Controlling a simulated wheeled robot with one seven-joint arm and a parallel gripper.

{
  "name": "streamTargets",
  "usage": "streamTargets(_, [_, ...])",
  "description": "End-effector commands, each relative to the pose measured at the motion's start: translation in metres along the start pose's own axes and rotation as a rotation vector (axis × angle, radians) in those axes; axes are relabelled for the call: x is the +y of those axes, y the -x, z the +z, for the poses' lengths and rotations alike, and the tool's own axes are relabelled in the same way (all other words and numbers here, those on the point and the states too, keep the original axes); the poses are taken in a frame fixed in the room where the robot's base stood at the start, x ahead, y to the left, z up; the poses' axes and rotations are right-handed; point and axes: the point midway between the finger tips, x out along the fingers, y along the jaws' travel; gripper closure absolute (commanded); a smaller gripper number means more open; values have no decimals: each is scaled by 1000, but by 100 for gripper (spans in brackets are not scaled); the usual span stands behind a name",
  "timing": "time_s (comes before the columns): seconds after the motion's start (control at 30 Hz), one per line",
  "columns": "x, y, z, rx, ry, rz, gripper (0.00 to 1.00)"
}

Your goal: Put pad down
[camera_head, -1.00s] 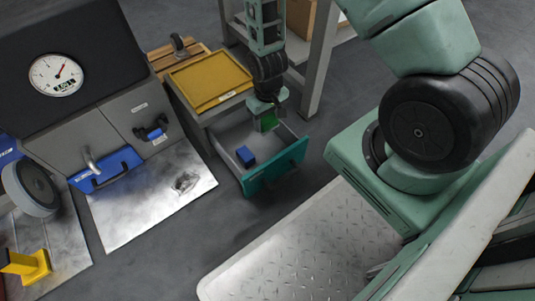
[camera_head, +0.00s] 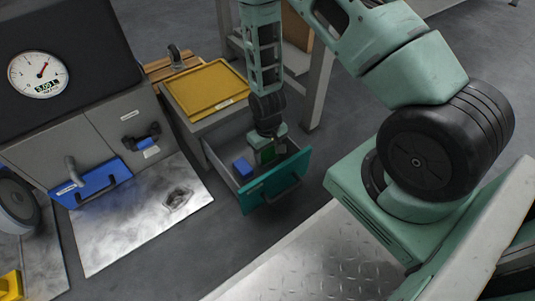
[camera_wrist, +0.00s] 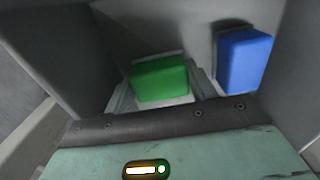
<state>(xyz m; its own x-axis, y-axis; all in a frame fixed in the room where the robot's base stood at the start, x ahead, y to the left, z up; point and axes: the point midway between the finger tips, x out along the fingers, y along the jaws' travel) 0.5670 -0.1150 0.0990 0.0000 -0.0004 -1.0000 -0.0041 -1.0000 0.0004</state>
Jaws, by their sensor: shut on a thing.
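My gripper (camera_head: 267,154) points down inside an open drawer and is shut on a green pad. The green pad (camera_wrist: 158,79) shows between the fingers in the wrist view, low in the drawer. I cannot tell whether its underside touches the drawer floor. A blue pad (camera_head: 243,167) stands in the same drawer, to the left of the gripper in the head view. In the wrist view the blue pad (camera_wrist: 244,60) is to the right of the green one, with a gap between them. The drawer has a teal front (camera_head: 273,184).
A yellow tray (camera_head: 207,88) lies on the cabinet above the drawer. A grey machine with a dial gauge (camera_head: 38,74) and blue handle plate (camera_head: 93,184) stands at left. The drawer walls surround my gripper closely. Grey floor is open in front of the drawer.

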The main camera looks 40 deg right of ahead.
Motion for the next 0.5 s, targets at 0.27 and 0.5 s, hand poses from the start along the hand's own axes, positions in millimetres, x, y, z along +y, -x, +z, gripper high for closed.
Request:
streamTargets(0.27, [0,-2,0,0,0,0,38])
streamTargets(0.5, [0,-2,0,-1,0,0,35])
